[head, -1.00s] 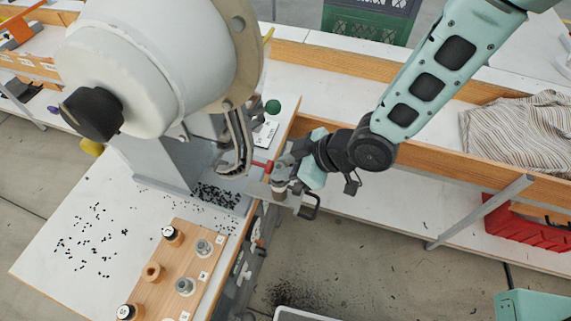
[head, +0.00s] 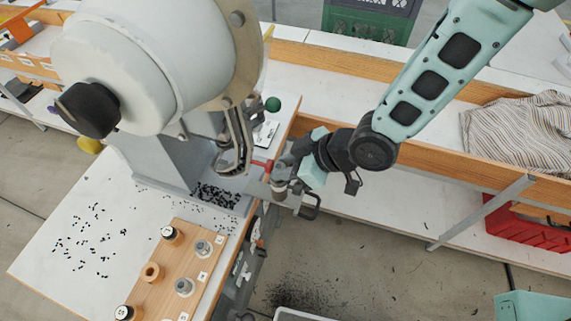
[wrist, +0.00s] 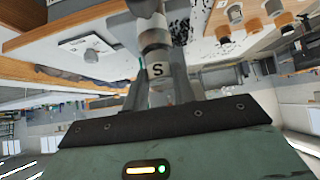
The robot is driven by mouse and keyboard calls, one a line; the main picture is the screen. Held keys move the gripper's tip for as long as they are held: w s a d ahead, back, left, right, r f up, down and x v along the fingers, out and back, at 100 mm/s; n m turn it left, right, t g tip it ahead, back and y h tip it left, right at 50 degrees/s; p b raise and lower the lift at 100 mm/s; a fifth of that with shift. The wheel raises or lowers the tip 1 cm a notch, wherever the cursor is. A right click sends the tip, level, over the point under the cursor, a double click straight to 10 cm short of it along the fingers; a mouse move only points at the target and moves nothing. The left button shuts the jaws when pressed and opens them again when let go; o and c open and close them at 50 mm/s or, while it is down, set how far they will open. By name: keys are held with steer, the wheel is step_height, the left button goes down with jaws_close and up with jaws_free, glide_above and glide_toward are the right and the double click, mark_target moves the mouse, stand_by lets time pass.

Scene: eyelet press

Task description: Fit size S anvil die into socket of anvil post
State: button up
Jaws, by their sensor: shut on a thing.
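The size S anvil die (wrist: 157,70) shows in the wrist view as a small pale piece marked "S", between my gripper's fingers. My gripper (head: 284,172) is shut on it beside the press in the head view; the fingers also show in the wrist view (wrist: 158,86). A pale metal cylinder, apparently the anvil post (wrist: 151,10), is in line with the die at the top of the wrist view.
The large white press head (head: 150,60) stands close left of my gripper. A wooden rack (head: 165,262) holding several dies lies on the white table (head: 60,275), with black bits scattered around. A green ball knob (head: 272,104) is behind the gripper.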

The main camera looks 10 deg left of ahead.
steer(key=shift+f+b, duration=0.8)
steer(key=shift+f, duration=0.05)
steer(key=o, duration=1)
steer(key=shift+r, duration=0.1)
steer(key=shift+r+p, duration=1.85)
steer(key=shift+r, duration=0.65)
